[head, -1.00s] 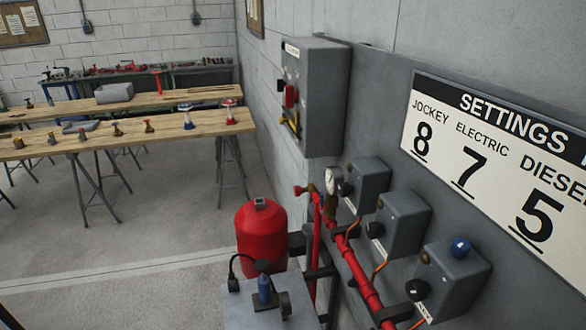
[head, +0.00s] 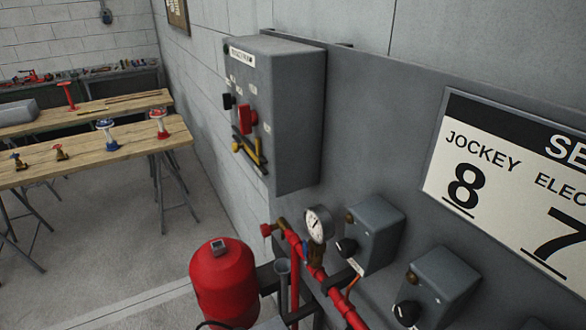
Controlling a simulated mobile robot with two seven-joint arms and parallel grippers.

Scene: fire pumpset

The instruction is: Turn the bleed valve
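A red pipe (head: 340,300) runs along the wall panel in the lower middle of the head view. Near its upper end is a round white-faced pressure gauge (head: 318,224). A small red fitting (head: 266,230) sits at the pipe's far left end, with a brassy part (head: 282,223) beside it. I cannot tell for sure which of these fittings is the bleed valve. Neither of my grippers is in view.
A red tank (head: 222,285) stands below left of the pipe. Grey switch boxes (head: 375,232) and a large control cabinet (head: 296,120) are on the wall. Workbenches (head: 85,152) with valves stand at the left. Open floor lies between the benches and tank.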

